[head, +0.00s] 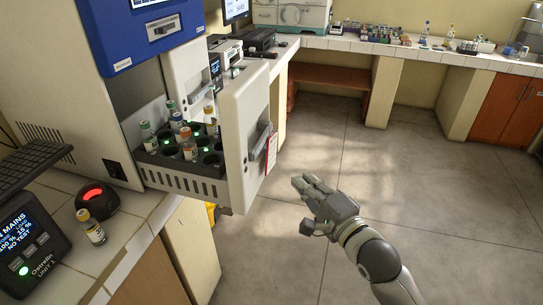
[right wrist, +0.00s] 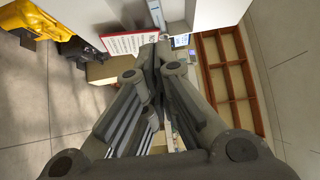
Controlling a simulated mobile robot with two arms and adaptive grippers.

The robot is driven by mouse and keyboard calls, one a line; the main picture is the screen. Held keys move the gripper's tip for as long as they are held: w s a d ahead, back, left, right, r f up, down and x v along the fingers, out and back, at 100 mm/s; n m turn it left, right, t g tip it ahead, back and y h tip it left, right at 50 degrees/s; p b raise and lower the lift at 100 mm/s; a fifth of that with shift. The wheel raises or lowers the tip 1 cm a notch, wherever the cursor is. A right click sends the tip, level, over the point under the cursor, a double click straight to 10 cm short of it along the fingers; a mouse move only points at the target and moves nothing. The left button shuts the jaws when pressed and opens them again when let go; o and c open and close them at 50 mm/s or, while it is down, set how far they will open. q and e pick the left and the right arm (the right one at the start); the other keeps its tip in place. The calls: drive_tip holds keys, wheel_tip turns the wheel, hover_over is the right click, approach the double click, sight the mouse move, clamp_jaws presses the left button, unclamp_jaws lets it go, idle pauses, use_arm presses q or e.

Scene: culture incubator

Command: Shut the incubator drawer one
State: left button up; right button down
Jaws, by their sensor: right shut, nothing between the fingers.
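The incubator drawer (head: 243,135) stands pulled out from the incubator (head: 55,75) in the head view. It has a tall white front panel with a grey handle (head: 262,143). Its dark rack (head: 180,178) holds several vials. My right gripper (head: 301,184) is shut and empty, to the right of the drawer front and apart from it. In the right wrist view its closed fingers (right wrist: 150,55) point toward the white panel (right wrist: 111,14), where a red-edged label (right wrist: 130,41) shows. My left gripper is not in view.
A capped vial (head: 91,228), a black device with a red light (head: 97,200) and a display unit (head: 30,240) stand on the counter at left. A second drawer (head: 190,75) is behind the open one. Open floor (head: 330,140) lies to the right.

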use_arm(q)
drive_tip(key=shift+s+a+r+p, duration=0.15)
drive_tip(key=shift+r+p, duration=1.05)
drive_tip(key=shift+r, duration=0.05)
use_arm(e)
drive_tip(key=shift+s+a+x, duration=0.2)
drive_tip(key=shift+a+x, duration=0.2)
drive_tip(key=shift+x, duration=1.55)
drive_tip(key=shift+s+a+x, duration=0.25)
drive_tip(key=shift+a+x, duration=0.2)
drive_tip(key=shift+x, duration=1.55)
drive_tip(key=shift+s+a+x, duration=0.2)
drive_tip(key=shift+a+x, duration=0.2)
drive_tip(key=shift+x, duration=1.55)
